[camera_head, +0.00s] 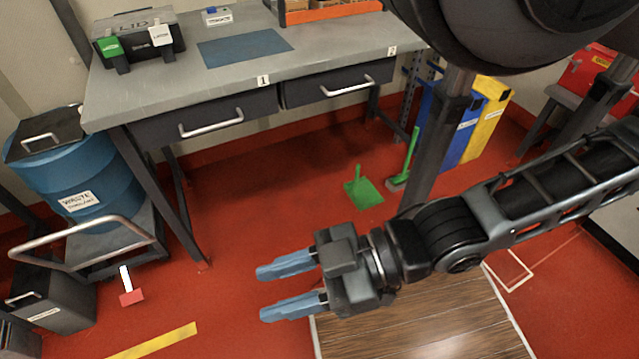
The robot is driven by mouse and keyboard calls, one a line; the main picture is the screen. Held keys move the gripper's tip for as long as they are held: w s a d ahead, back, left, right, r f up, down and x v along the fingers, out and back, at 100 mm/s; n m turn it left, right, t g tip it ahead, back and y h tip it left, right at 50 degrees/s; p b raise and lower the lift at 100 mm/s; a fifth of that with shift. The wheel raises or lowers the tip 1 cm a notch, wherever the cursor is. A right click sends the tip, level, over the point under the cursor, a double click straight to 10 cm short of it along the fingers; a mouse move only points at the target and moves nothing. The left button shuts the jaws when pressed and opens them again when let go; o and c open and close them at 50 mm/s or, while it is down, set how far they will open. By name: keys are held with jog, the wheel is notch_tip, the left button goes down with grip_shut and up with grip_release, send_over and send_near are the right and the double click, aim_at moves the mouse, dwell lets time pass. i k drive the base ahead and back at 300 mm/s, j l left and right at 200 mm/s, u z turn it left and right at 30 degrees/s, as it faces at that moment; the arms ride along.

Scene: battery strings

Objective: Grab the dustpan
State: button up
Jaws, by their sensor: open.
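A green dustpan (364,193) lies on the red floor, right of centre, with its short handle pointing up and away. A green brush or broom (404,172) with a long handle stands just to its right, by the dark post. My gripper (288,285) is open and empty. Its two blue fingers point left, and in the picture they sit below and left of the dustpan, apart from it. The gripper appears to be higher than the floor and nearer to the camera.
A workbench (225,78) with two drawers stands behind. A blue barrel (78,172) on a cart (100,240) is at left. Blue and yellow bins (482,120) stand at right. A small red-and-white object (131,296) is on the floor. A wooden surface (420,320) lies below my arm.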

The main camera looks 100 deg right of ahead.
aim_at(365, 194)
jog(key=z, duration=2.05)
jog(key=k+j+z, duration=0.2)
jog(key=z, duration=0.3)
jog(key=k+z, duration=0.5)
jog(key=i+l+u, duration=0.7)
jog(key=i, duration=0.15)
jog(key=i+l+u, duration=0.35)
jog(key=i+l, duration=0.05)
jog(key=l, duration=0.05)
